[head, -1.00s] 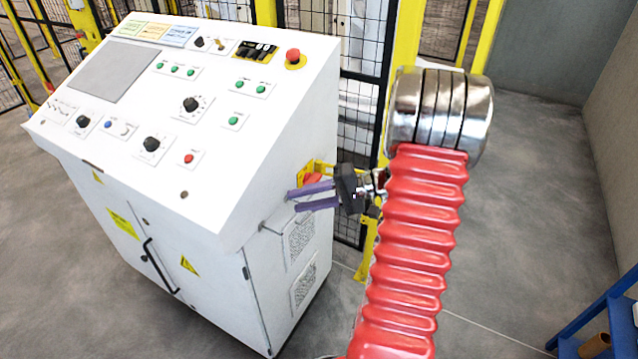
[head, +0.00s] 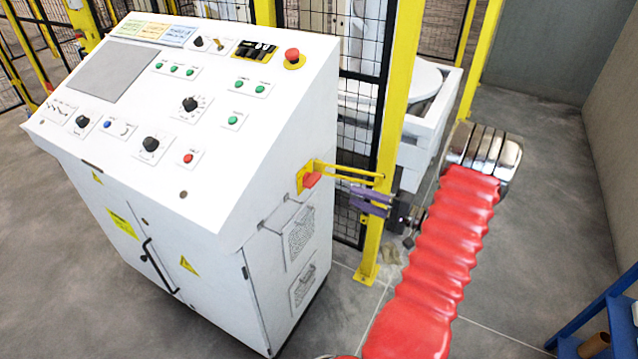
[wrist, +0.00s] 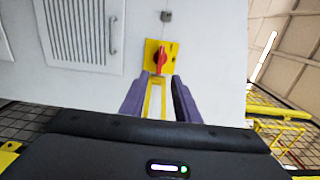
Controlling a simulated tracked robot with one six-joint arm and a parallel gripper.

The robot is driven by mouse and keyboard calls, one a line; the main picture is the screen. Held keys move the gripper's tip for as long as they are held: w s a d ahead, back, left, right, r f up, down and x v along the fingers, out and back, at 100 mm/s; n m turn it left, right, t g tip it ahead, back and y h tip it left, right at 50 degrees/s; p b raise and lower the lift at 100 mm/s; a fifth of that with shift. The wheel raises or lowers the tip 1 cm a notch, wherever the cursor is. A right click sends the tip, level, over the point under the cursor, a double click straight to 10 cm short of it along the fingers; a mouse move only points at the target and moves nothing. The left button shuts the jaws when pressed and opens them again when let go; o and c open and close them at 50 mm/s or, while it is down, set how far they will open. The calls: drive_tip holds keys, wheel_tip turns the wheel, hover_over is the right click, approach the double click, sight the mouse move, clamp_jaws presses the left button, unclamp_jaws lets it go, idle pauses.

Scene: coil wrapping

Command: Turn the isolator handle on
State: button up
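The isolator is a red handle (head: 312,180) on a yellow plate (head: 302,178) on the right side of the white control cabinet (head: 260,235). In the wrist view the red handle (wrist: 161,59) stands upright in the picture on its yellow plate (wrist: 151,50). My gripper (head: 350,196) has purple fingers and is to the right of the handle, apart from it, pointing at the cabinet side. In the wrist view my gripper (wrist: 160,77) is open, its fingers apart with nothing held between them. The handle shows beyond the gap between the fingertips.
A yellow bar frame (head: 350,170) reaches right from the isolator; it shows between my fingers in the wrist view (wrist: 154,98). A yellow post (head: 393,130) and black mesh fence stand close behind my gripper. Grey floor is clear at right, before a blue rack (head: 600,310).

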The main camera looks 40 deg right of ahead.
sight(311, 180)
drive_tip(key=shift+w, duration=0.1)
drive_tip(key=x, duration=1.3)
drive_tip(key=shift+w, duration=0.3)
drive_tip(key=shift+c, duration=0.2)
drive_tip(key=shift+a+f, duration=0.1)
clamp_jaws()
